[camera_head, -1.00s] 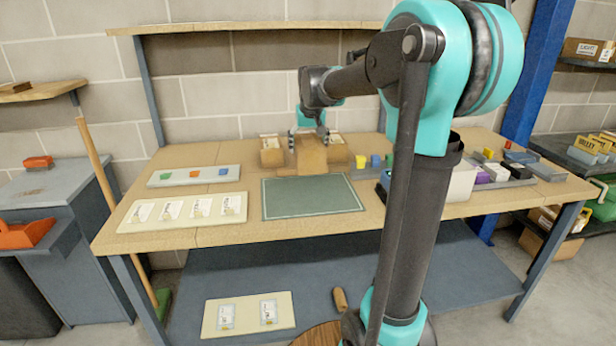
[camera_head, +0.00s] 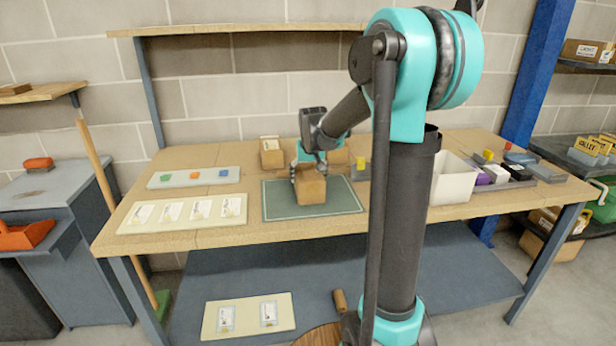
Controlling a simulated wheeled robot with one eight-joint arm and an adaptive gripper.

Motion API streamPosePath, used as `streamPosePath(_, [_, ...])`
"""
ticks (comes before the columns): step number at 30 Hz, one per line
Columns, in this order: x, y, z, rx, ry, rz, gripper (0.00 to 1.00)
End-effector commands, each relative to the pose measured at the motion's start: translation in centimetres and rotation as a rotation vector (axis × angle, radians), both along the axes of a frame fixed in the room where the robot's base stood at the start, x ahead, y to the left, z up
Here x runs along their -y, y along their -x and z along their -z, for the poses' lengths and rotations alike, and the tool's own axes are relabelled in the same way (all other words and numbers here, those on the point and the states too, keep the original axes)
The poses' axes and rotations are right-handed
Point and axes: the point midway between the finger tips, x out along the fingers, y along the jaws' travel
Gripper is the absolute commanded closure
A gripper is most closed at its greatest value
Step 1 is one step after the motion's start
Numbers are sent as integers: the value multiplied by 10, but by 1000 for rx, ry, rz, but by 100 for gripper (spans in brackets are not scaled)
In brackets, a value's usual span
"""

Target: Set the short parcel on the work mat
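A brown cardboard parcel (camera_head: 311,188) is over the middle of the dark green work mat (camera_head: 277,206). My gripper (camera_head: 309,171) points down at the parcel's top, with its fingers on either side of it, and appears shut on it. Whether the parcel's underside touches the mat or is slightly above it I cannot tell. Two more brown parcels stand behind the mat: a left one (camera_head: 271,155) with a pale label on top, and a right one (camera_head: 338,157) partly hidden by my arm.
Left of the mat lie a label board (camera_head: 140,222) and a tray (camera_head: 160,181) with coloured blocks. An upper shelf (camera_head: 240,27) runs above the bench.

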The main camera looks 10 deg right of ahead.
Motion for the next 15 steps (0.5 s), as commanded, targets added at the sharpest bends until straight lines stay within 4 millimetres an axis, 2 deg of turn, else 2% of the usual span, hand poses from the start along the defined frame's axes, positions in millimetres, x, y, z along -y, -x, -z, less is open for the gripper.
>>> streamPosePath(5, [0, 0, 2, 0, 0, 0, 79])
streamPosePath(6, [0, 0, 3, 0, 0, 0, 22])
streamPosePath(11, [0, 0, 2, 0, 0, 0, 2])
streamPosePath(15, [0, 0, 2, 0, 0, 0, 2])
